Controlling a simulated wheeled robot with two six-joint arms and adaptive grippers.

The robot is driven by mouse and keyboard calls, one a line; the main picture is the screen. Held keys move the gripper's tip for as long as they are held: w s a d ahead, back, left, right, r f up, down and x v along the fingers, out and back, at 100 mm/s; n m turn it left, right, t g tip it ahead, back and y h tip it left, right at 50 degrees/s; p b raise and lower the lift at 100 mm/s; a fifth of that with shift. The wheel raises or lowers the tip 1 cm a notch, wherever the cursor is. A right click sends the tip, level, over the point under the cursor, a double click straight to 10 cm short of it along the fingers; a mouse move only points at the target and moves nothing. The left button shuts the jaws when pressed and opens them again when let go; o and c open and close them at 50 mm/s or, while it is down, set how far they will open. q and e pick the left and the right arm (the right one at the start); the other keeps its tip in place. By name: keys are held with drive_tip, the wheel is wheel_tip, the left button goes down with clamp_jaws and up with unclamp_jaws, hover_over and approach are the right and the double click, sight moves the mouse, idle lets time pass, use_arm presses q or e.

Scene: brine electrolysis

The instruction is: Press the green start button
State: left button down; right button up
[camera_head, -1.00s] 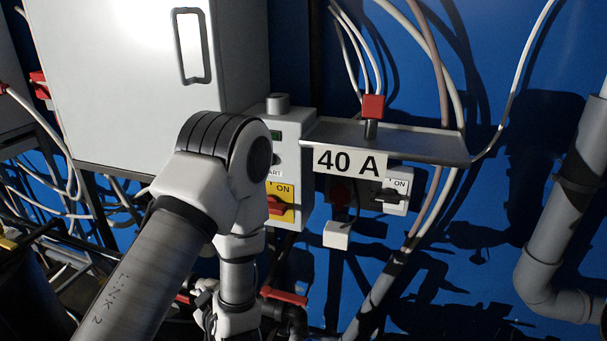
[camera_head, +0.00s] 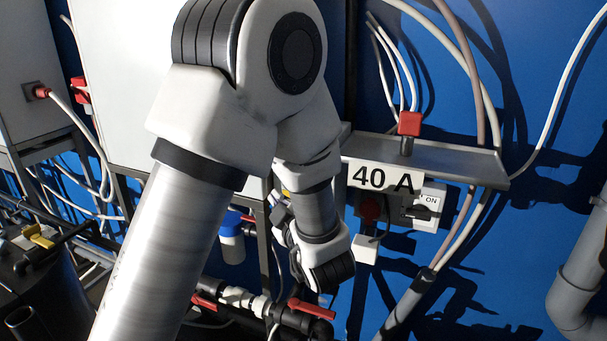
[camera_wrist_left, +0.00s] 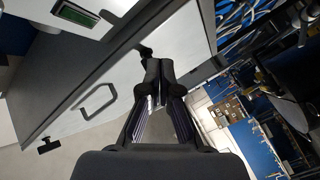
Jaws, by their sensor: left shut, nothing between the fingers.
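The green start button is hidden in the head view now, behind my left arm. A sliver of its grey control box (camera_head: 344,131) may show beside the arm. My left gripper (camera_wrist_left: 157,68) shows in the left wrist view with its dark fingers together and nothing between them. In the head view my left wrist hangs in front of the wall equipment, left of and below the "40 A" label (camera_head: 380,178), and the fingertips cannot be made out. The button cannot be made out in the wrist view either. My right gripper is not in view.
A white cabinet (camera_head: 112,60) stands behind my arm; its handle (camera_wrist_left: 97,101) and a green display (camera_wrist_left: 75,14) show in the wrist view. A metal shelf (camera_head: 455,160) with a red-topped terminal (camera_head: 410,123) juts out right of my arm. Red-handled valves (camera_head: 310,308) lie below.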

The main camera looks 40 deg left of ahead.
use_arm(q)
drive_tip(key=shift+w, duration=0.15)
drive_tip(key=w+a+p, duration=0.1)
drive_tip(key=w+a, duration=0.1)
drive_tip(key=w, duration=0.6)
drive_tip(key=shift+a+p, duration=0.35)
drive_tip(key=shift+a, duration=0.05)
drive_tip(key=shift+w, duration=0.1)
idle(1.0)
drive_tip(key=shift+w+a, duration=0.1)
drive_tip(key=shift+w, duration=0.25)
